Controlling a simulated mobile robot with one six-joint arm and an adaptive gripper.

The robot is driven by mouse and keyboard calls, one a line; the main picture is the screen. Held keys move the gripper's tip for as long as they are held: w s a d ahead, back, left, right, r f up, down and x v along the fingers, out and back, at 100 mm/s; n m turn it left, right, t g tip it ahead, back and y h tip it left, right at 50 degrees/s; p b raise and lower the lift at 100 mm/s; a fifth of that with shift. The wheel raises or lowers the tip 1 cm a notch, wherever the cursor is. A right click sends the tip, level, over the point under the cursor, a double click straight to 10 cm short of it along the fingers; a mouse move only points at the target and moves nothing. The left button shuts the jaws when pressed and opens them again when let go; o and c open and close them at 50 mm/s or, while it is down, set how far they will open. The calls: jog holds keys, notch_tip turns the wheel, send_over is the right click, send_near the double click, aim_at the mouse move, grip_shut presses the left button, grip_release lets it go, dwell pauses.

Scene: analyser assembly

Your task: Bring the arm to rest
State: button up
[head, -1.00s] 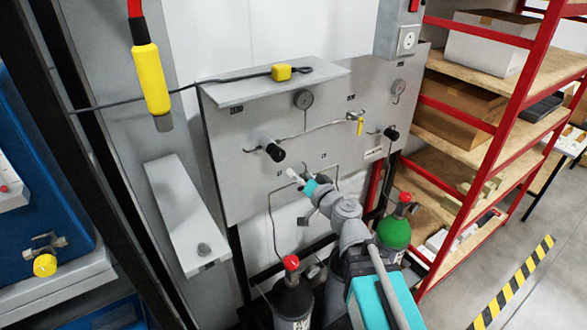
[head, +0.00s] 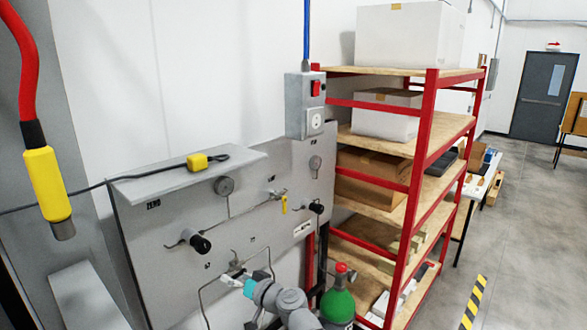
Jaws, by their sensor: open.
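My gripper (head: 236,272) shows small at the bottom of the head view, in front of the lower part of the grey gas panel (head: 150,240). Its light fingers are open, and I see nothing held between them. My arm (head: 290,300) reaches up to it from the bottom edge, with a turquoise band near the wrist. The rest of the arm is cut off below. Whether the fingers touch the panel's thin tubing, I cannot tell.
A green gas cylinder (head: 338,302) with a red cap stands right of my arm. A red-framed shelf (head: 415,190) with boxes is behind it. A yellow connector (head: 47,185) hangs at left on a red cable. Open floor (head: 530,220) lies at right.

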jog(key=s+d+f+g+h+b, duration=0.1)
jog(key=d+f+g+h+b, duration=0.25)
jog(key=d+f, duration=0.6)
jog(key=s+d+f+g+h+b, duration=0.25)
jog(key=d+f+b, duration=0.3)
jog(key=f, duration=0.75)
jog(key=s+d+f+m+g+h+b, duration=0.2)
jog(key=d+f+h, duration=0.1)
jog(key=d, duration=0.6)
jog(key=s+d+f+m+g+h+b, duration=0.1)
jog(key=s+d+f+m+h+b, duration=0.1)
jog(key=d+f, duration=0.4)
jog(key=s+d+h+b, duration=0.1)
jog(key=d+h, duration=0.1)
jog(key=d, duration=0.1)
jog(key=shift+m+g+h, duration=0.3)
jog(key=shift+g, duration=0.1)
jog(key=shift+f, duration=0.1)
